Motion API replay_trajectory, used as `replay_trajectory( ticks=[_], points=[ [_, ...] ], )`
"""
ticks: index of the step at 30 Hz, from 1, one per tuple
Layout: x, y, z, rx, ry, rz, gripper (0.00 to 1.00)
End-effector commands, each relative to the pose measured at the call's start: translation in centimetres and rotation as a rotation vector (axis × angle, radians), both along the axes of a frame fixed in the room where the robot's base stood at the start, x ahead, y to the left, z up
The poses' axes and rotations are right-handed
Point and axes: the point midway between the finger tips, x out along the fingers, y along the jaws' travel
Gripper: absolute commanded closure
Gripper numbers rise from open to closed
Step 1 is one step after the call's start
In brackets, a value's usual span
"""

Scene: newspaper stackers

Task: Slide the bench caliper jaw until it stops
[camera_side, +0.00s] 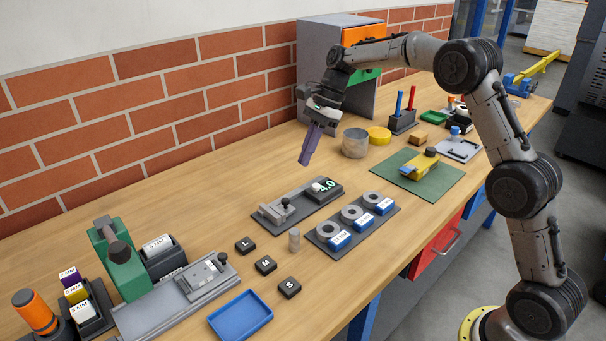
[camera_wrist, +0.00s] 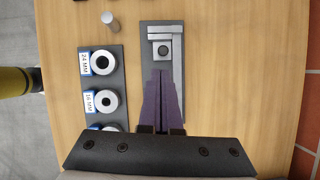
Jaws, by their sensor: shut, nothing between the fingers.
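The bench caliper is a dark base plate (camera_side: 265,219) with a pale metal beam and jaws, lying on the wooden bench at mid-picture in the side view. Its jaw block with a dark round knob (camera_side: 286,203) is left of the display reading 4.0 (camera_side: 326,185). In the wrist view the knob (camera_wrist: 163,50) sits inside an L-shaped metal frame (camera_wrist: 179,75). My gripper (camera_side: 305,162) has purple fingers pointing down, shut and empty, in the air above and behind the caliper. In the wrist view the fingers (camera_wrist: 163,73) cover the caliper's lower part, with tips just below the knob block.
A dark tray with several ring gauges (camera_side: 352,213) lies right of the caliper. A metal pin (camera_side: 294,239) stands in front. A grey can (camera_side: 355,142) and yellow roll (camera_side: 379,134) are behind right.

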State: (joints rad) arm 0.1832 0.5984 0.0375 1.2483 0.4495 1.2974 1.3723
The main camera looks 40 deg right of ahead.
Motion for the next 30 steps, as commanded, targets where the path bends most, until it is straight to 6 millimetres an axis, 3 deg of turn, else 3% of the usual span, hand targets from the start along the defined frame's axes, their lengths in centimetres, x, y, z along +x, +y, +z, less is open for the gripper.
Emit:
replay_trajectory(
  ticks=[2, 6, 9, 12, 30],
  points=[
    [-0.2, 0.2, -0.8, 0.107, -0.006, 0.039, 1.0],
    [-0.4, -2.2, -2.0, 0.302, -0.042, 0.013, 1.0],
    [-0.6, -4.3, -2.7, 0.353, -0.043, -0.048, 1.0],
    [-0.7, -5.1, -3.2, 0.356, -0.04, -0.072, 1.0],
    [0.5, 0.9, -9.3, 0.353, -0.037, -0.073, 1.0]
  ],
)
